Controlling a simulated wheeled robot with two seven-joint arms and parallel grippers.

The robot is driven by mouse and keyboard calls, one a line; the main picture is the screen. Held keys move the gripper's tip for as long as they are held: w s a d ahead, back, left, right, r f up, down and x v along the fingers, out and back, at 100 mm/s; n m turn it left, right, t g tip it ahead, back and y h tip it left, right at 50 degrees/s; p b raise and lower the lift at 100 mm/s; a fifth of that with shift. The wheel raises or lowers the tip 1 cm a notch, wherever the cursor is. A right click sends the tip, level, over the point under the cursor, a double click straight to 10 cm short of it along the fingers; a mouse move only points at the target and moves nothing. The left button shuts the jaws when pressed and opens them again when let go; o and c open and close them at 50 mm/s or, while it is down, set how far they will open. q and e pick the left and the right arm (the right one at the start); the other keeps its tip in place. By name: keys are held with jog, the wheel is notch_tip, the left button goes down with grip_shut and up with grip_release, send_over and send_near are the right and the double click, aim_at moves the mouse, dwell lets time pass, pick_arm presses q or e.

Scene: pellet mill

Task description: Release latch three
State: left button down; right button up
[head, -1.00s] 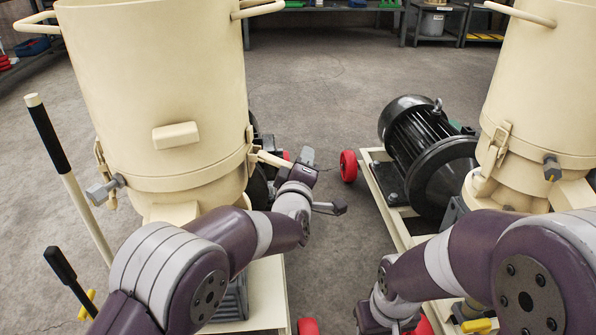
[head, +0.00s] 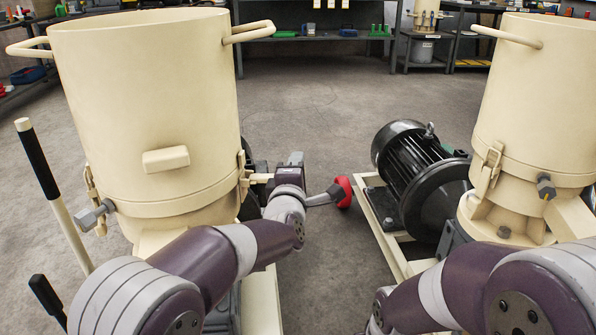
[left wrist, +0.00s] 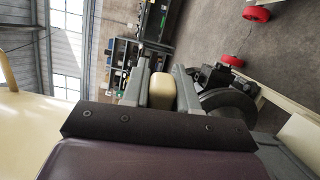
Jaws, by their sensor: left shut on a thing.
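The left cream mill (head: 145,110) stands in front of me. On the right side of its lower band is a cream latch (head: 243,172) with a lever pointing right. My left gripper (head: 270,176) is at the end of that lever, beside the mill. In the left wrist view a cream lever end (left wrist: 161,91) sits between the two grey fingers (left wrist: 162,88), which are shut on it. Another latch (head: 92,188) is on the mill's left side. I cannot tell which latch is numbered three. My right arm (head: 465,275) reaches in from the right; its gripper is out of view.
A grey bolt (head: 95,216) sticks out at the mill's left. A black motor (head: 420,180) and a second cream mill (head: 530,95) stand at the right. A lever with a black grip (head: 37,160) rises at the left. Clear floor (head: 310,100) lies behind.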

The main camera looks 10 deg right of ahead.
pick_arm(q)
jog(key=shift+a, duration=0.15)
jog(key=c, duration=1)
grip_release()
jog(key=shift+o, duration=0.2)
jog(key=p+v, duration=0.3)
jog(key=v, duration=0.9)
jog(key=shift+s+p, duration=0.35)
jog(key=shift+p, duration=0.05)
